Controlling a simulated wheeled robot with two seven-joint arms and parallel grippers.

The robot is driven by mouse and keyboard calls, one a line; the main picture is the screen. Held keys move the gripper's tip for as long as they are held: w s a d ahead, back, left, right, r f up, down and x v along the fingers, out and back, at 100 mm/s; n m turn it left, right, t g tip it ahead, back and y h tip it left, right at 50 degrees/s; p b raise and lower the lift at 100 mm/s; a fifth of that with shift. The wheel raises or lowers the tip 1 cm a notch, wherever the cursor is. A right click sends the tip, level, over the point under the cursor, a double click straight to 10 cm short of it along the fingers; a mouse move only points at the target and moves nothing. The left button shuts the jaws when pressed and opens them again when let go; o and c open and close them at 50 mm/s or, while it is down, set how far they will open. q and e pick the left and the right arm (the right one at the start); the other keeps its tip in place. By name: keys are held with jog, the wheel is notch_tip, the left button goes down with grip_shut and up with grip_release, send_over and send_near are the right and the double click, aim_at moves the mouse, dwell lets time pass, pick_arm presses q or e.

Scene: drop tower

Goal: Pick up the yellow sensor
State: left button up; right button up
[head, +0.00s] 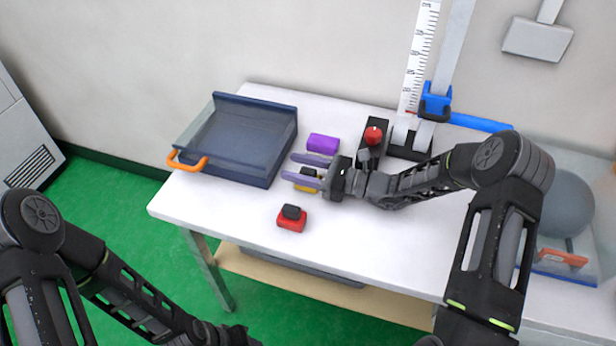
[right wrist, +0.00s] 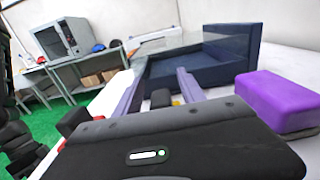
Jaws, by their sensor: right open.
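The yellow sensor (head: 308,185) lies on the white table, partly hidden under my right gripper (head: 288,166) in the head view. In the right wrist view a small yellow patch of the sensor (right wrist: 177,100) and a dark block (right wrist: 160,98) beside it show between the two fingers. My right gripper (right wrist: 153,84) is open, its purple-grey fingers pointing left over the table and apart around the sensor's place. I cannot tell whether they touch it. My left arm is at the lower left of the head view; its fingers are out of frame.
A purple block (head: 323,143) lies just behind the gripper, and a red sensor (head: 291,219) with a black top lies in front. A dark blue tray (head: 285,158) with an orange handle (head: 188,161) stands left. A black box with a red button (head: 373,136) stands behind my right arm.

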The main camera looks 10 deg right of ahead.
jog(key=shift+a, duration=0.1)
jog(key=shift+c, duration=0.4)
grip_shut()
dwell(0.4)
jog(key=shift+w, duration=0.1)
